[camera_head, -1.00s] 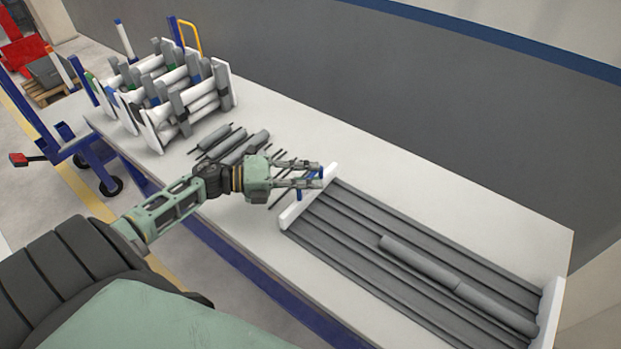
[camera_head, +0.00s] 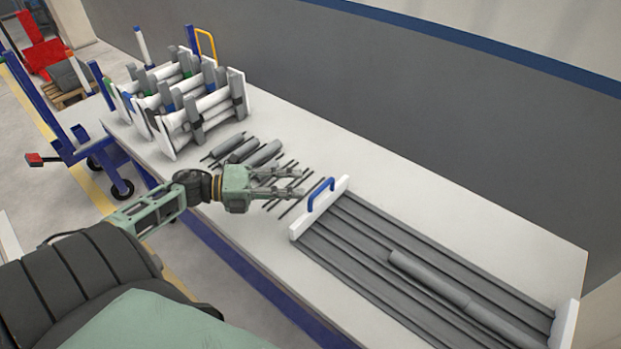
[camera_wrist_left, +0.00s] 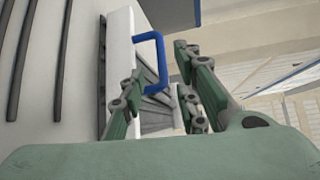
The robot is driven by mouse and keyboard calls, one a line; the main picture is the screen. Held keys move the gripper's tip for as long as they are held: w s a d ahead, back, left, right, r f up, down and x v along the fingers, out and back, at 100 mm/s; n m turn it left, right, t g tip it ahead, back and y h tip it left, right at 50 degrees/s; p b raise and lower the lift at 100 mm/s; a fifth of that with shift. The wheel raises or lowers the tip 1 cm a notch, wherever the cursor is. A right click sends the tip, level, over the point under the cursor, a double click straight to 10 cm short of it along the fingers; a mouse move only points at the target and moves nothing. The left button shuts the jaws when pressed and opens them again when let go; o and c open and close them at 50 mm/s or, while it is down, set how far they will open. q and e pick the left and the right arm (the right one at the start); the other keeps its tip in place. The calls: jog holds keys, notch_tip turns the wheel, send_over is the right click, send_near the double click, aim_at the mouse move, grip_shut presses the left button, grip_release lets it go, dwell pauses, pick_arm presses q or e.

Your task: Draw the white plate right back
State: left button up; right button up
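The plate (camera_wrist_left: 118,65) and handle (camera_wrist_left: 158,40) also show in the left wrist view. My left gripper (camera_head: 303,183) is open and empty, its fingers pointing at the handle, with a small gap between them. In the left wrist view the handle appears between the spread fingers of the gripper (camera_wrist_left: 165,105), farther ahead. My right gripper is out of view.
Grey pipes (camera_head: 430,278) lie in the tray, which ends at another white plate (camera_head: 563,328). Thin dark rods (camera_head: 290,165) and short grey cylinders (camera_head: 245,150) lie on the white table. A rack of white and grey pipes (camera_head: 190,105) stands at the back left.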

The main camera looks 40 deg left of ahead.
pick_arm(q)
jog(key=v, duration=0.5)
jog(key=shift+r, duration=0.15)
dwell(0.3)
